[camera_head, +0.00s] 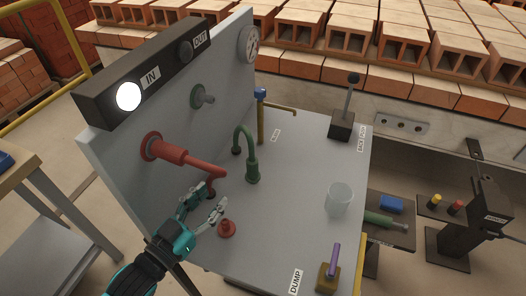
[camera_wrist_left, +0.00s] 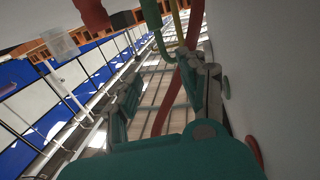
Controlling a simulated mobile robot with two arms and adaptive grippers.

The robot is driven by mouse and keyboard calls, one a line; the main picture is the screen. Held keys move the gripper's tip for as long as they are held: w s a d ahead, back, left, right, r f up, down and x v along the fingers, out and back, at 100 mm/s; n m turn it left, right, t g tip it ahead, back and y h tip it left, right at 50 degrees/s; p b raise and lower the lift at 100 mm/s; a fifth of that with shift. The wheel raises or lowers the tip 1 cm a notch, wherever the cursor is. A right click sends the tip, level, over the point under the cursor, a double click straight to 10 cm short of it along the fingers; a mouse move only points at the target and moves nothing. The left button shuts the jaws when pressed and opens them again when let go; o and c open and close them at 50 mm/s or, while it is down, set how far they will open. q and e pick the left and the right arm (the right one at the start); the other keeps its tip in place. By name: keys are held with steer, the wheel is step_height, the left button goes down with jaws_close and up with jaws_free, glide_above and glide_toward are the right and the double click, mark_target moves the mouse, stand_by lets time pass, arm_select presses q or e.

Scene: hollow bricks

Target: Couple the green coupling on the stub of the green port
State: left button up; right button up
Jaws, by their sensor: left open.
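The green port's stub (camera_head: 203,97) sticks out of the upright grey panel, bare at its end. The green coupling (camera_head: 252,170) stands upright on the grey bench top, on the end of an arched green hose (camera_head: 243,132). The green hose also shows at the top of the left wrist view (camera_wrist_left: 193,25). My left gripper (camera_head: 206,208) is open and low over the bench, in front of the red hose and well short of the green coupling. In the left wrist view a red hose (camera_wrist_left: 172,90) shows between its fingers; I see no clear grip. My right gripper is not in view.
A red coupling (camera_head: 168,152) sits on the panel, its hose bending down beside my left gripper. A red round piece (camera_head: 227,228) lies close by. A yellow pipe with blue top (camera_head: 261,118), lever box (camera_head: 342,124) and clear beaker (camera_head: 339,199) stand farther right. The middle bench is clear.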

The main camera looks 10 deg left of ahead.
arm_select(q)
steer(key=w, duration=0.2)
glide_toward(250, 152)
steer(key=w, duration=0.1)
steer(key=p+x, duration=0.1)
steer(key=x, duration=0.2)
steer(key=shift+w+d+f, duration=0.1)
steer(key=shift+d+f, duration=0.05)
steer(key=shift+d, duration=0.15)
steer(key=shift+w+d+f, duration=0.1)
steer(key=shift+w+d, duration=0.15)
steer(key=shift+w, duration=0.35)
steer(key=shift+w+d, duration=0.1)
steer(key=shift+w, duration=0.15)
steer(key=x, duration=0.2)
steer(key=p+x, duration=0.1)
steer(key=x, duration=0.1)
steer(key=shift+w+r, duration=0.25)
steer(key=shift+w+d, duration=0.1)
steer(key=shift+w, duration=0.05)
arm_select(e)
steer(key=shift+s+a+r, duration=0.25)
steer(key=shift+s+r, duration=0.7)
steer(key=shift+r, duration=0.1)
